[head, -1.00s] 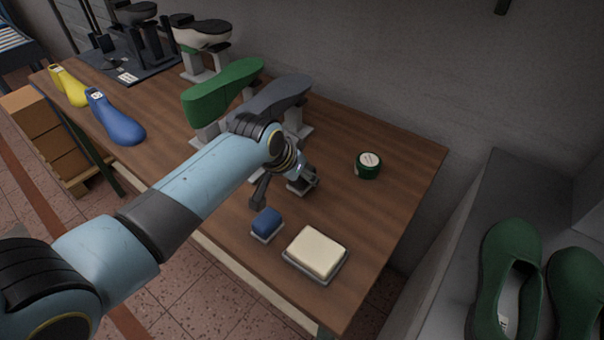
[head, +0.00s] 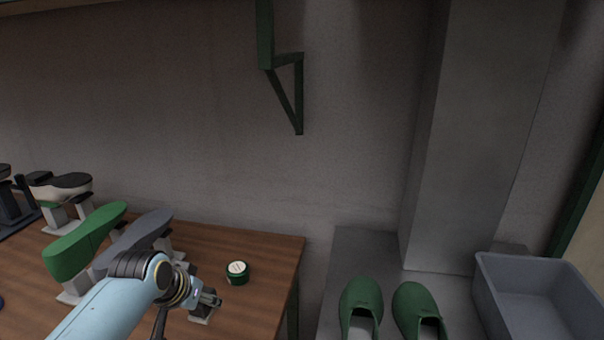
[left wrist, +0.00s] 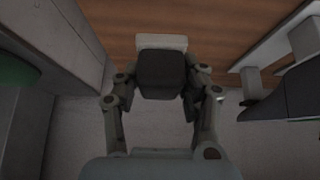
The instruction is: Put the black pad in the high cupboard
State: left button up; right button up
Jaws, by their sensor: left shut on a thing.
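My left gripper (head: 208,299) is above the wooden bench, right of the lasts. In the left wrist view, the two fingers of the left gripper (left wrist: 160,90) are closed around the black pad (left wrist: 161,73). The pad is a dark rounded block with a pale base (left wrist: 161,42) at its far end. In the head view most of the pad is hidden; a pale edge shows under the fingers. My right gripper is not in view. No high cupboard can be made out.
On the bench (head: 268,285) stand a green last (head: 85,240), a grey last (head: 140,235) and a round green tin (head: 237,272). Green shoes (head: 361,300) and a grey bin (head: 535,300) are at right. A green bracket (head: 285,62) is on the wall.

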pick_arm(q)
jog(key=shift+w+a+f+b, duration=0.7)
jog(key=shift+w+f+b, duration=0.1)
jog(key=shift+b, duration=0.25)
jog(key=w+a+r+m+b, duration=0.1)
jog(key=w+r+b, duration=0.4)
jog(key=b, duration=0.8)
jog(key=s+r+m+b, duration=0.1)
jog(key=s+d+r+h+b, duration=0.1)
jog(key=b, duration=0.1)
jog(key=s+d+r+m+b, duration=0.1)
jog(key=s+r, duration=0.1)
jog(key=shift+m+g+h+b, duration=0.3)
jog(key=shift+h+b, duration=0.1)
jog(key=s, duration=0.1)
jog(key=s+d+m+b, duration=0.1)
jog(key=s+r+h+b, duration=0.1)
jog(key=shift+s+d+m, duration=0.25)
jog(key=shift+d+m, duration=0.05)
jog(key=shift+m, duration=0.1)
jog(key=s+d+r+m+g+h, duration=0.1)
jog(key=s+m, duration=0.3)
jog(key=s, duration=0.5)
jog(key=shift+s+d+r+g+h, duration=0.4)
jog(key=shift+d+g, duration=0.2)
jog(key=shift+d, duration=0.1)
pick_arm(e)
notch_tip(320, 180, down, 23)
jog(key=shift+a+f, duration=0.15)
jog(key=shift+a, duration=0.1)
